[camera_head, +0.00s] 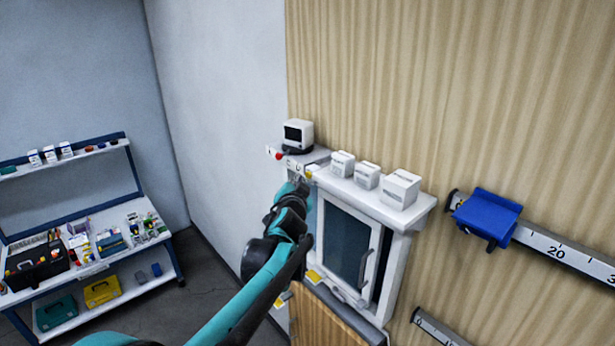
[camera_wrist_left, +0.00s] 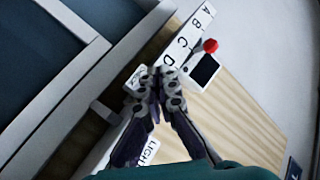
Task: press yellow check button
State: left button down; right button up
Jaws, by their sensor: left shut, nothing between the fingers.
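A small yellow piece (camera_head: 309,174) shows at the front edge of the white ledge, just beside my left gripper; it may be the check button, but it is too small to be sure. My left gripper (camera_head: 299,184) is at the ledge's left end, shut and empty. In the left wrist view its fingertips (camera_wrist_left: 157,80) meet in front of a white strip lettered A to D (camera_wrist_left: 189,38). I cannot tell whether they touch anything. No yellow shows in that view. My right gripper is not in view.
A white device with a dark screen (camera_head: 298,135) and a red knob (camera_head: 278,156) stand at the ledge's left. Several white boxes, one at the right (camera_head: 399,189), sit along it. Below is a cabinet door (camera_head: 347,246). A blue block (camera_head: 487,215) is on a rail.

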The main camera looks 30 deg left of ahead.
pick_arm(q)
jog(key=shift+w, duration=0.1)
jog(key=shift+w+d, duration=0.15)
jog(key=shift+w, duration=0.2)
jog(key=shift+w+d, duration=0.15)
jog(key=shift+w, duration=0.2)
dwell(0.9)
jog(key=shift+s, duration=0.15)
jog(key=shift+s+a, duration=0.3)
jog(key=shift+s, duration=0.35)
